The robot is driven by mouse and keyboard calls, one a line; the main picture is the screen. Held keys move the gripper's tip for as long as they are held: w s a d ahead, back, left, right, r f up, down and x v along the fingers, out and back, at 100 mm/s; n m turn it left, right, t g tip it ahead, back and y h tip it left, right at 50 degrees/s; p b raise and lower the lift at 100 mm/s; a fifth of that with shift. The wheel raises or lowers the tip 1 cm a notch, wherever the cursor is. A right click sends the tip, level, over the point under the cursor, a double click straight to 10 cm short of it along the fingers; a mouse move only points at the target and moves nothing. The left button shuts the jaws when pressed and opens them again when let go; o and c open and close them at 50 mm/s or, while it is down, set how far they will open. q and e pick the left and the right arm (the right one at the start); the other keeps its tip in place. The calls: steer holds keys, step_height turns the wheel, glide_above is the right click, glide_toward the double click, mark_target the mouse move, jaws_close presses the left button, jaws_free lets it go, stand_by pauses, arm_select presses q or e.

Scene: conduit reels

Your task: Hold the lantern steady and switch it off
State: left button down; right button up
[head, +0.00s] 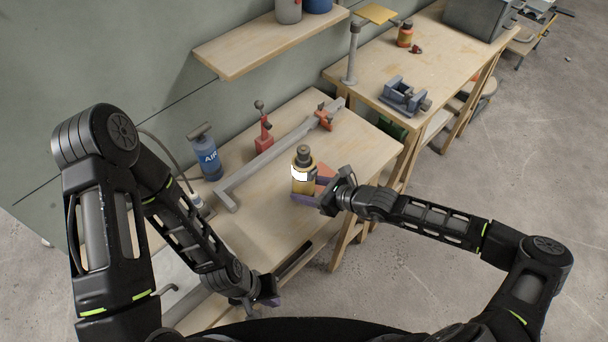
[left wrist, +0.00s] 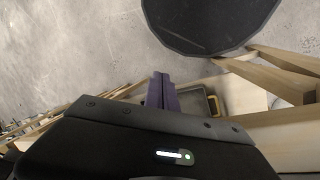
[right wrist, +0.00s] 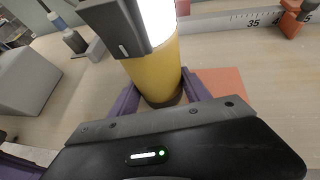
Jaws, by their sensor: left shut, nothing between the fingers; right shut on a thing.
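The lantern (head: 303,183) is a yellow cylinder with a dark top, standing upright on the near workbench. Its window glows bright white, in the head view and in the right wrist view (right wrist: 158,22). My right gripper (head: 305,195) comes from the right and is shut on the lantern's lower body. In the right wrist view its purple fingers (right wrist: 160,95) lie on both sides of the yellow body. A dark block with a small light slot stands beside the glowing window there. My left gripper (left wrist: 162,92) is shut and empty, low at the bench's front edge, away from the lantern.
A shelf (head: 265,45) overhangs the back. Bare bench lies left of the lantern.

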steer(key=c, duration=0.3)
arm_select(q)
steer(key=w+d+r+m+g+y, duration=0.1)
steer(key=w+d+r+m, duration=1)
steer(key=m, duration=0.4)
steer(key=w+d+r+m+t+y, duration=0.2)
steer(key=w+d+r+m+y, duration=0.1)
steer(key=r+m, duration=0.4)
steer(key=w+d+r+m+t+y, duration=0.1)
steer(key=w+d+r+m+y, duration=0.1)
steer(key=w+d+r+m, duration=0.2)
step_height(320, 180, up, 8)
steer(key=w+m, duration=0.1)
steer(key=m, duration=0.2)
steer(key=shift+t+y, duration=0.4)
steer(key=shift+f, duration=0.15)
